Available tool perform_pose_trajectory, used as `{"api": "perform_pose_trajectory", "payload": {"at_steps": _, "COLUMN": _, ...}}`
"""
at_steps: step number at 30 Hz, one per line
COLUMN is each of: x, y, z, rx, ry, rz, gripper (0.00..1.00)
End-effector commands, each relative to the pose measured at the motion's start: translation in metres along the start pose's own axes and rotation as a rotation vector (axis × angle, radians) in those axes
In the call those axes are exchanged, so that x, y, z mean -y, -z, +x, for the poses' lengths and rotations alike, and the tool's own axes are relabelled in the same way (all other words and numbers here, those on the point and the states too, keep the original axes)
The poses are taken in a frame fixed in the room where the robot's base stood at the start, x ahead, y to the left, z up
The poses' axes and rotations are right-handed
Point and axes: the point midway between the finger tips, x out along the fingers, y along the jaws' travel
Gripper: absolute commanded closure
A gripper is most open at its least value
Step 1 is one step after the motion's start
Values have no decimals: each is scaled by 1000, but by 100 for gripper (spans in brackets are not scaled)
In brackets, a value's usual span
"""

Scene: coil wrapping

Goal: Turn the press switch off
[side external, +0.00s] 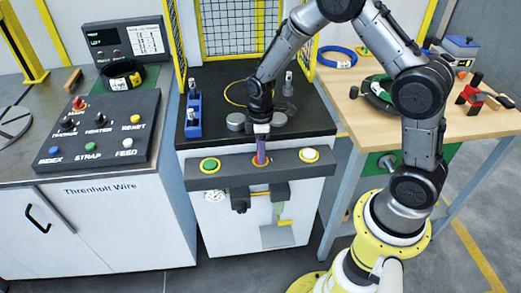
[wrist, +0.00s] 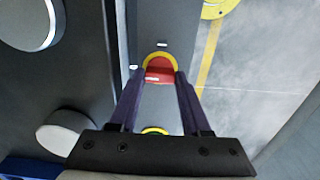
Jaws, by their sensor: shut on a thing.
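The press switch, a red control in a yellow ring (wrist: 160,66), sits on the grey front bar of the press (side external: 228,168), between a green button (side external: 209,165) and a white button (side external: 309,155). My gripper (side external: 261,161) points down at it from above. In the wrist view, my gripper's purple fingers (wrist: 162,80) are on either side of the red part, shut on it. The fingers cover most of the switch in the side view, and its turned position cannot be read clearly.
A control panel (side external: 98,132) with several buttons and knobs stands to the left. Blue holders (side external: 193,115) and grey discs stand on the black press table (side external: 310,120). A wooden bench (side external: 345,110) with coils and tools is at the right. Yellow mesh guards rise behind.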

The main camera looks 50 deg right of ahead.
Motion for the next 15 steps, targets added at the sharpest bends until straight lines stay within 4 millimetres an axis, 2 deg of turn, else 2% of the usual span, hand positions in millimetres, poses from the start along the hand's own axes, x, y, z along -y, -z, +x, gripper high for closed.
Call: {"api": "perform_pose_trajectory", "payload": {"at_steps": 15, "x": -1, "y": 1, "z": -2, "rx": -3, "ry": -3, "rz": -35, "gripper": 100}}
